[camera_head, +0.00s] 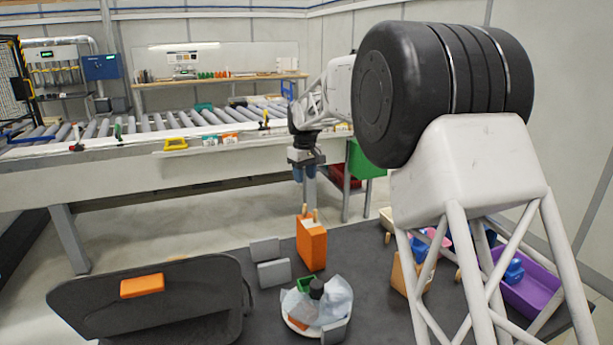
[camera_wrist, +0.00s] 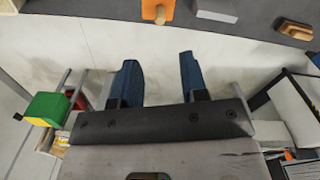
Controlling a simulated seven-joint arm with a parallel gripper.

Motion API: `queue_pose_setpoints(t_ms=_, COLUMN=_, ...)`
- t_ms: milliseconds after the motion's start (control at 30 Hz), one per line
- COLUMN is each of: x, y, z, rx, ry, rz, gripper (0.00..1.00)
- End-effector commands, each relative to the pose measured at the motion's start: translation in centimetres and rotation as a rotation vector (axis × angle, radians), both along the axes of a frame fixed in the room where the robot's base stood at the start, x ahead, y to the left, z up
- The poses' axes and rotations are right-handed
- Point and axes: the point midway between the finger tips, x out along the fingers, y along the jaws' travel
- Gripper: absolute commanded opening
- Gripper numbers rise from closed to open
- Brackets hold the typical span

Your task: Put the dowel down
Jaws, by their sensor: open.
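An orange block (camera_head: 311,246) stands upright on the dark table (camera_head: 240,318), with light wooden dowels (camera_head: 316,215) sticking up from its top. In the wrist view the orange block (camera_wrist: 150,5) is at the top edge, with one dowel end (camera_wrist: 160,14) visible on it. My gripper (camera_head: 306,177) hangs above and behind the block, apart from it. Its blue fingers are spread with nothing between them in the wrist view (camera_wrist: 158,62). I cannot tell which dowel the task means.
Grey blocks (camera_head: 273,272) lie left of the orange block. A black case (camera_head: 85,308) with an orange piece is at left. A purple bin (camera_head: 530,290) is at right. A roller conveyor (camera_head: 120,160) runs behind.

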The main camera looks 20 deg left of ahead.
Motion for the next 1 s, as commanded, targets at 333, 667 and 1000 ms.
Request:
queue_pose_setpoints(t_ms=333, x=0.0, y=0.0, z=0.0, rx=0.000, ry=0.000, rz=0.000, gripper=0.40)
queue_pose_setpoints(t_ms=667, x=-0.5, y=-3.5, z=1.7, rx=0.005, ry=-0.008, rz=-0.044, gripper=0.40)
queue_pose_setpoints(t_ms=1000, x=-2.9, y=-13.6, z=5.8, rx=0.020, ry=-0.031, rz=-0.175, gripper=0.40)
